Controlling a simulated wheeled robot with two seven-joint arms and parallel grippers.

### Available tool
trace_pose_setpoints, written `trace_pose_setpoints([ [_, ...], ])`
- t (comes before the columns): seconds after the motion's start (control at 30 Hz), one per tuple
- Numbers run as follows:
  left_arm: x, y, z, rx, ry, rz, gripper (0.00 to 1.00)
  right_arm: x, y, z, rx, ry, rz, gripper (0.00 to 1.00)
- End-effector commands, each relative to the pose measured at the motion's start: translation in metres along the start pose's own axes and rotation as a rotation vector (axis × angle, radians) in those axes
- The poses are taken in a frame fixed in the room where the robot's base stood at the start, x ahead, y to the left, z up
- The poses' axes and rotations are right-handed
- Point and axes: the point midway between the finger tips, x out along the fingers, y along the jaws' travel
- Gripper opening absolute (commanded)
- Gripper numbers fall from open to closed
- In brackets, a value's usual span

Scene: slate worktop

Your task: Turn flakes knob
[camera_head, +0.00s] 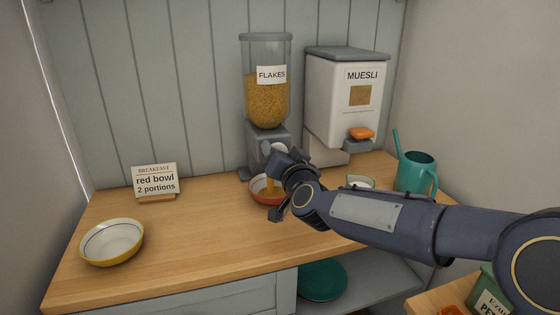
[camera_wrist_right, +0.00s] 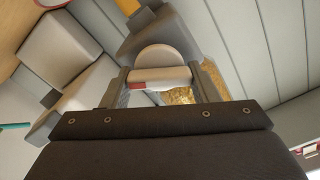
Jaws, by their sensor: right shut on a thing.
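The flakes dispenser (camera_head: 266,82) stands against the back wall, its clear hopper holding golden flakes under a FLAKES label. My right gripper (camera_head: 277,154) is at its front and partly hides the knob. In the right wrist view the pale knob bar (camera_wrist_right: 168,78), with a red mark at one end, lies between the two fingers of my right gripper (camera_wrist_right: 158,82), which is shut on it. A red bowl (camera_head: 256,190) sits below the spout, partly behind my gripper. Yellow flakes show above and in it. My left gripper is not in view.
A white muesli dispenser (camera_head: 325,95) with an orange lever stands to the right. A sign (camera_head: 155,180) reads "red bowl 2 portions". A yellow bowl (camera_head: 112,242) is at left; the wood between is clear.

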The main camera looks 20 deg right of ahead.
Motion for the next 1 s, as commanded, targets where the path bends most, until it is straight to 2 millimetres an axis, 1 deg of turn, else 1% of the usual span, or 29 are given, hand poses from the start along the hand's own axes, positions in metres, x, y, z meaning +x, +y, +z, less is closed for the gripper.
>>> trace_pose_setpoints([
  [0.03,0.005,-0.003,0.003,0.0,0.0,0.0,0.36,0.0,0.002,0.003,0.044,0.0,0.0,0.32],
  [0.3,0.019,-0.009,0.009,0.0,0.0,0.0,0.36,0.0,0.004,0.003,0.301,0.0,0.0,0.32],
  [0.8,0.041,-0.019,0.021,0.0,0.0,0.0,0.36,0.0,0.006,0.004,0.766,-0.001,0.0,0.32],
  [1.0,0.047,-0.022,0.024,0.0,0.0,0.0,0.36,0.0,0.006,0.004,0.916,0.0,0.0,0.32],
])
